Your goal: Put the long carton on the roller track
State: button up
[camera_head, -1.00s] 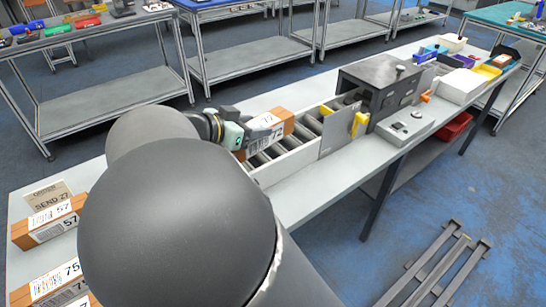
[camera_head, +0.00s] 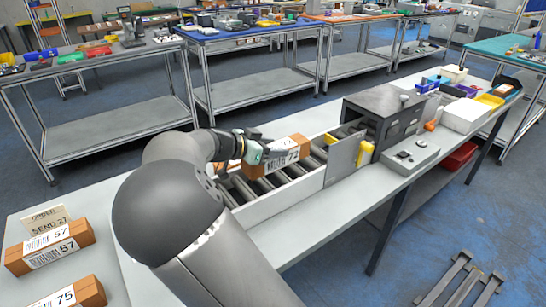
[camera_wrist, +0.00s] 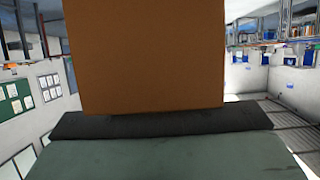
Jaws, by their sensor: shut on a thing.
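My gripper (camera_head: 256,146) is shut on a brown carton (camera_head: 290,148) with a white label reading 72. The carton is at the left part of the roller track (camera_head: 262,186), over the grey rollers. I cannot tell whether its underside touches them. In the wrist view the carton (camera_wrist: 152,55) is a plain brown face filling the upper middle, with a dark finger edge below it. The far finger is hidden. Other cartons lie at the left end of the table: one labelled 57 (camera_head: 48,248) and one labelled 75 (camera_head: 72,294).
A card reading SEND 27 (camera_head: 49,227) stands behind the 57 carton. A dark scanner box (camera_head: 385,112) with a grey plate (camera_head: 343,160) stands over the right part of the track. The table front is clear.

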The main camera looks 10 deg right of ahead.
jog(key=shift+w+d+f, duration=0.15)
jog(key=shift+w+f, duration=0.15)
jog(key=shift+f, duration=0.05)
jog(key=f, duration=0.3)
jog(key=shift+w+d+f, duration=0.1)
jog(key=shift+w+f, duration=0.15)
jog(key=shift+f, duration=0.15)
jog(key=o, duration=1.3)
